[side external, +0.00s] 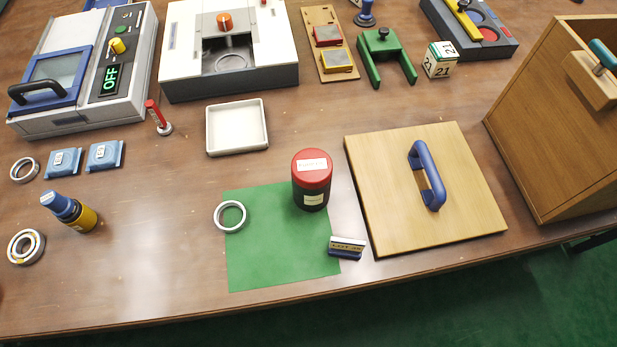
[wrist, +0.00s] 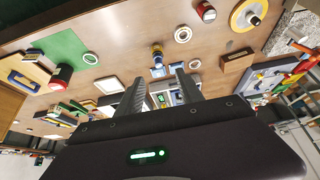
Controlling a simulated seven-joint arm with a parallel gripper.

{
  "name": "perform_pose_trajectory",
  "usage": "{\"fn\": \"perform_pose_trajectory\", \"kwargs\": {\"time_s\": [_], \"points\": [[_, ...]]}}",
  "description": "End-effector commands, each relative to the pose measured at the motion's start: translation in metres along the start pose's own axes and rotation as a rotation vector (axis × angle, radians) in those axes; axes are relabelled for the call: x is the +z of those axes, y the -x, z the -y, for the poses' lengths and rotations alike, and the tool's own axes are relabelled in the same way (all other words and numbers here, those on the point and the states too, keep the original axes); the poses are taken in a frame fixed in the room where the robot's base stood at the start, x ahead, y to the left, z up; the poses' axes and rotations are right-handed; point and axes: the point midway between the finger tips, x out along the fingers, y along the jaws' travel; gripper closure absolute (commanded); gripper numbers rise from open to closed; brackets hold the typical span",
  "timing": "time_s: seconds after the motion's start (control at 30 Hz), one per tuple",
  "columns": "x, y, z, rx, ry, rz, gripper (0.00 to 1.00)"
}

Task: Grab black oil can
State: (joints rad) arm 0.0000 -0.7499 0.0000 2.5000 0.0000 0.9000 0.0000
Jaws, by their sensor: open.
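A black can with a red lid and pale labels (side external: 312,196) stands upright at the upper right of a green mat (side external: 270,262). I cannot read its labels clearly. In the wrist view the can (wrist: 62,75) is at the left, red end showing. A small bottle with a blue cap and yellow band (side external: 78,214) stands at the left of the table; it also shows in the wrist view (wrist: 157,53). I cannot tell which of the two is the oil can. My gripper (wrist: 160,76) is open and empty, above the table, away from both.
A metal ring (side external: 230,216) lies on the mat, with a small blue block (side external: 346,247) at its right edge. A wooden board with a blue handle (side external: 380,222) is right of the can. A white tray (side external: 237,127) is behind. Rings (side external: 26,247) lie near the bottle.

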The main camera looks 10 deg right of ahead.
Motion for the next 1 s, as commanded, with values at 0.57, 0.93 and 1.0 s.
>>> {"fn": "perform_pose_trajectory", "kwargs": {"time_s": [0.57, 0.93, 1.0], "points": [[-0.001, 0.001, 0.000, 0.000, 0.000, -0.001, 0.11], [-0.097, 0.031, -0.060, 0.156, -0.191, -0.117, 0.11], [-0.125, 0.025, -0.095, 0.227, -0.263, -0.175, 0.11]]}}
